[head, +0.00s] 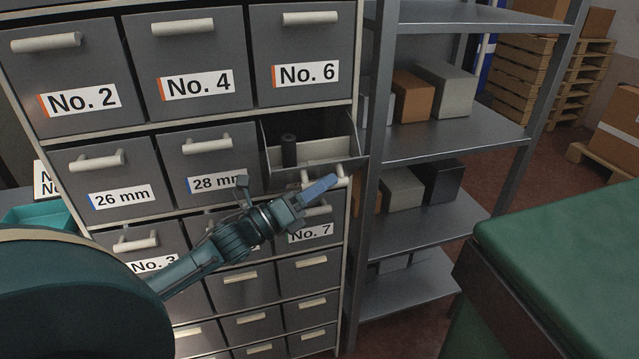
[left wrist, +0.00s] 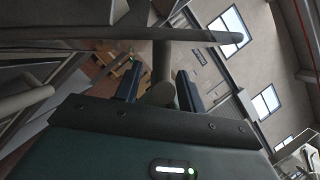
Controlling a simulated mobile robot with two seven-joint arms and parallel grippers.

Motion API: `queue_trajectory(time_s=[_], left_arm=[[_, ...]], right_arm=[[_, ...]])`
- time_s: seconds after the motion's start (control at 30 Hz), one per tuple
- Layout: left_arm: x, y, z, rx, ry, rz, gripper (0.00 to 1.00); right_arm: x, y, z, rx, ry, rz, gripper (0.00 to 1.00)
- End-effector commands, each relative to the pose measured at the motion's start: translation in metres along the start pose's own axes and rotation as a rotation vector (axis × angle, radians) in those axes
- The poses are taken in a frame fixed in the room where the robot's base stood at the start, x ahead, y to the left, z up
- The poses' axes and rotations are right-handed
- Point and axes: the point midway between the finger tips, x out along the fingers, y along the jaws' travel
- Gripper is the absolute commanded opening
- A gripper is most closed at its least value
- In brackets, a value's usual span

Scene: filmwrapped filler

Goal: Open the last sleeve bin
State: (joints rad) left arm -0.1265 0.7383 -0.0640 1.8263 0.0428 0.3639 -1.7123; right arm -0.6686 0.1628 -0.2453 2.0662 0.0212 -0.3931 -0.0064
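The bin row with the 26 mm bin (head: 98,178) and the 28 mm bin (head: 210,160) ends at the right in the last sleeve bin (head: 324,168). That last bin is pulled out, and its interior shows from above with a dark cylinder (head: 289,150) inside. Its front label is not visible. My left gripper (head: 322,188) is at this bin's pale handle (head: 339,170). In the left wrist view the handle (left wrist: 158,92) lies between the two fingers, with little gap on either side. My right gripper is not in view.
Closed bins surround the open one, with No. 6 (head: 306,60) above and No. 7 (head: 318,236) below. A grey metal shelf (head: 450,145) with boxes stands close on the right. A green-topped table (head: 570,250) is at the lower right.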

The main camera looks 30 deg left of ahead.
Motion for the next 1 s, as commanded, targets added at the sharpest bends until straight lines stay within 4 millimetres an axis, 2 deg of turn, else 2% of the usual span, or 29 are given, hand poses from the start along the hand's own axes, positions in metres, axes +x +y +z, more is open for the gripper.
queue_trajectory(time_s=[0.27,0.73,1.0], left_arm=[[0.0006,0.0001,-0.0003,-0.001,0.0,0.0,0.38],[0.0004,0.0,-0.0003,-0.001,0.0,0.0,0.0],[0.0004,0.0,-0.0003,-0.001,0.0,0.0,0.0]], right_arm=[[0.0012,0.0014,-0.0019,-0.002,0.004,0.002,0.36],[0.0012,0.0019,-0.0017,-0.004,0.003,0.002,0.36],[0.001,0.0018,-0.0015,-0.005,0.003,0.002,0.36]])
